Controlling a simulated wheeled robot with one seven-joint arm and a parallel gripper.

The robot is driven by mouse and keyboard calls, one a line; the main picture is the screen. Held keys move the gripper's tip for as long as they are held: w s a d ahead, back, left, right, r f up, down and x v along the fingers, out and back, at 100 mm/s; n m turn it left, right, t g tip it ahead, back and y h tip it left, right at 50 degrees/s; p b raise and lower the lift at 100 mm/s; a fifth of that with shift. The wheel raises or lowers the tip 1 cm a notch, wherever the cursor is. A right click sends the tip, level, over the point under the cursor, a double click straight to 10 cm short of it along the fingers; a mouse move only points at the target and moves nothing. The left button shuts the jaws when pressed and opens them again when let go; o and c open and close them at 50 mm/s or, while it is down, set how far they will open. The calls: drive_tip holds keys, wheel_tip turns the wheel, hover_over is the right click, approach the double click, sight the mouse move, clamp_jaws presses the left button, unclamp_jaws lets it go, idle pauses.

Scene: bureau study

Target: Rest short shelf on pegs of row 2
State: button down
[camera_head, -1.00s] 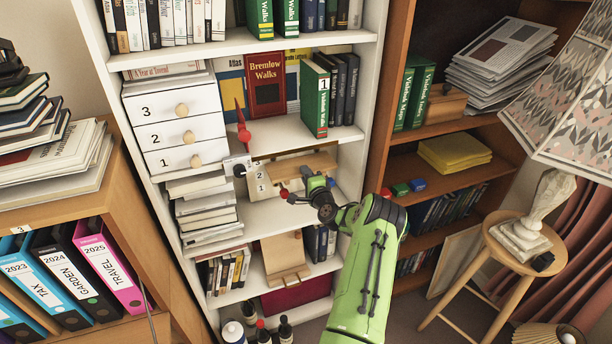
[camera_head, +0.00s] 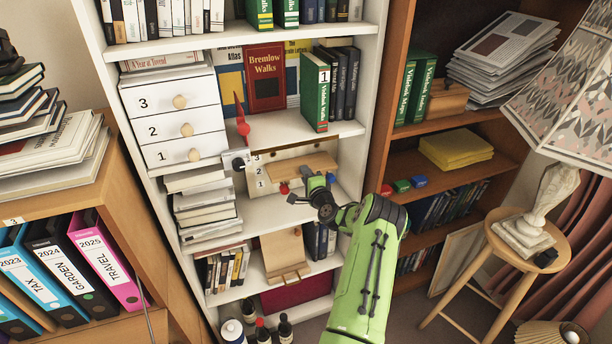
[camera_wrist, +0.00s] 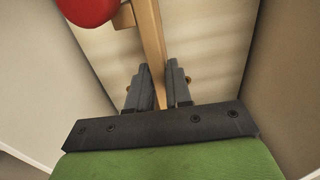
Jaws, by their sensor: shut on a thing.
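The short shelf (camera_head: 300,168) is a light wooden board in the white bookcase's middle bay. It lies roughly level in front of a pale panel (camera_head: 260,184) marked 3, 2 and 1 from top to bottom. My gripper (camera_head: 314,183) is at the board's front edge. In the wrist view the fingers (camera_wrist: 155,88) are shut on a wooden strip (camera_wrist: 150,35), the board seen edge-on.
A red ball (camera_wrist: 90,8) is close to the board in the wrist view. Stacked books (camera_head: 207,210) stand left of the bay, below white drawers (camera_head: 172,128). A red pointed object (camera_head: 242,122) stands on the shelf above. The bay's side walls are close around my gripper.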

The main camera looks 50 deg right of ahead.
drive_tip(key=shift+f+b, duration=0.55)
drive_tip(key=c, duration=1.2)
unclamp_jaws()
drive_tip(key=shift+c, duration=0.2)
drive_tip(key=b+v, duration=0.1)
drive_tip(key=v, duration=0.5)
drive_tip(key=shift+o, duration=0.5)
drive_tip(key=shift+f, duration=0.15)
drive_tip(key=o, duration=0.5)
drive_tip(key=shift+c, duration=0.2)
